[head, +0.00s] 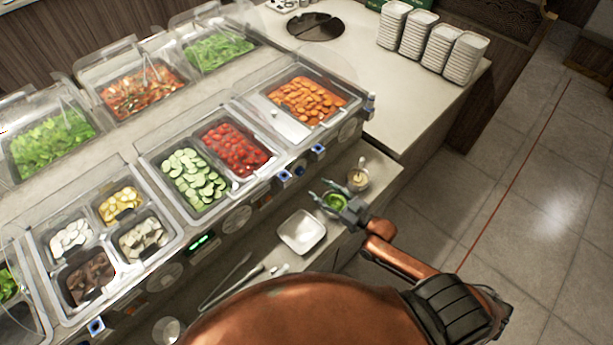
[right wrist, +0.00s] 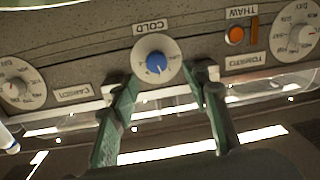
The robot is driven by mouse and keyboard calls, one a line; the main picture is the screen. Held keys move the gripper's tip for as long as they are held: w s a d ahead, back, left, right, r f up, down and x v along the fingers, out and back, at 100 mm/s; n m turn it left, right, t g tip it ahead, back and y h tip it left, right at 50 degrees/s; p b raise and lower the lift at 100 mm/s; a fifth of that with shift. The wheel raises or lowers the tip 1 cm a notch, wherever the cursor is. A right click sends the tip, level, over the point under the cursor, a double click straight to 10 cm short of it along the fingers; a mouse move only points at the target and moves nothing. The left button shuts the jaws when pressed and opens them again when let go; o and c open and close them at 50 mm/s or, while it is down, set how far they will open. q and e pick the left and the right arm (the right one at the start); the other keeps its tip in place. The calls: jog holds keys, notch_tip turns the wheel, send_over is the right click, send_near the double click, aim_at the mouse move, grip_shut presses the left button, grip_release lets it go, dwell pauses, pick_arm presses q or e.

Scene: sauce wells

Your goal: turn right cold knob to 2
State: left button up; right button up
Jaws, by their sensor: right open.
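The cold knob (right wrist: 157,63) is blue on a round white dial, under an upside-down COLD label in the right wrist view. Its pointer looks to face the bottom of that picture; the numbers are too small to read. My right gripper (right wrist: 165,82) is open, with one green finger on each side of the dial's lower part. Nothing is between the fingers, and contact with the knob cannot be told. In the head view my right gripper (head: 319,187) is in front of the counter's control panel, below several blue controls (head: 318,149). My left gripper is not in view.
An orange THAW switch (right wrist: 236,34) and a tomato dial (right wrist: 297,33) are right of the knob in the wrist view; a carrot dial (right wrist: 20,85) is left.

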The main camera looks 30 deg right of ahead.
aim_at(302, 173)
jog(key=x, duration=0.5)
jog(key=p+x, duration=0.1)
jog(key=x, duration=0.1)
jog(key=shift+w+d+r, duration=0.2)
jog(key=shift+w+r, duration=0.2)
jog(key=shift+w, duration=0.15)
jog(key=shift+c, duration=0.7)
jog(key=c, duration=1)
jog(key=shift+m+t, duration=0.3)
jog(key=shift+m, duration=1.4)
jog(key=o, duration=1.1)
